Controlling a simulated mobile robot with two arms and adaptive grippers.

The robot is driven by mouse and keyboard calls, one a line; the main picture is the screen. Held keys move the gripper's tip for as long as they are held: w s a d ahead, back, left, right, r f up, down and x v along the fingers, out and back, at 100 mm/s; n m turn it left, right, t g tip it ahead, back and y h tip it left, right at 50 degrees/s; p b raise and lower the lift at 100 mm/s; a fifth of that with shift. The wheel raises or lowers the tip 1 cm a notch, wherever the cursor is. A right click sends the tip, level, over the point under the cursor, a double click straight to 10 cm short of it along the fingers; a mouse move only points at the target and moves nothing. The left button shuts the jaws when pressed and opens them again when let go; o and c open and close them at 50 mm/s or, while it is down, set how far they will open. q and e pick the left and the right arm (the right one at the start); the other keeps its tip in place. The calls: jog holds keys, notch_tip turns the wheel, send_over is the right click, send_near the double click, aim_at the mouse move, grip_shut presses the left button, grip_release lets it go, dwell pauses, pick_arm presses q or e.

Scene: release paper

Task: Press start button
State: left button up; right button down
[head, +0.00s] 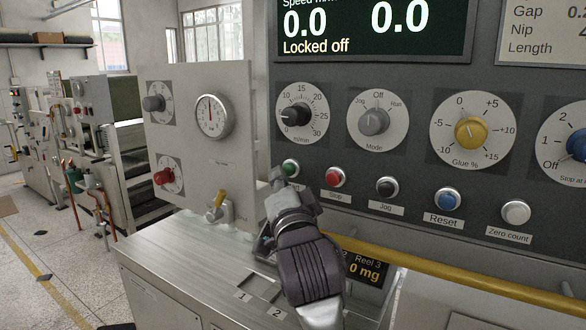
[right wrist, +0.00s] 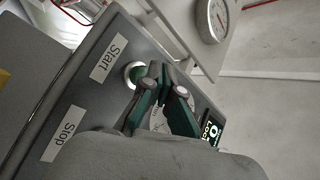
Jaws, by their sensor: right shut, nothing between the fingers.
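The green start button (head: 290,167) sits at the left end of the button row on the grey control panel (head: 330,130). Its Start label is mostly hidden by my gripper in the head view. In the right wrist view the Start label (right wrist: 108,60) is readable, with the light-ringed green button (right wrist: 132,73) beside it, partly covered by my fingers. My right gripper (head: 279,178) is shut and empty, its tips close to the button, at its lower left in the head view. I cannot tell whether they touch. My left gripper is not in view.
The red Stop button (head: 335,177) is just right of the start button, then the black Jog (head: 387,186), blue Reset (head: 447,198) and white Zero count (head: 516,212) buttons. A yellow rail (head: 450,272) runs below. The display (head: 375,28) reads 0.0 and "Locked off".

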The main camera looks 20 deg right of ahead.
jog(key=shift+w+a, duration=0.1)
jog(key=shift+a, duration=0.05)
dwell(0.4)
dwell(0.9)
jog(key=shift+w+d, duration=0.2)
jog(key=shift+d, duration=0.2)
jog(key=shift+w+d, duration=0.3)
jog(key=shift+d, duration=0.05)
dwell(0.6)
jog(key=shift+a, duration=0.1)
jog(key=shift+s+a, duration=0.55)
jog(key=shift+a, duration=0.05)
dwell(0.3)
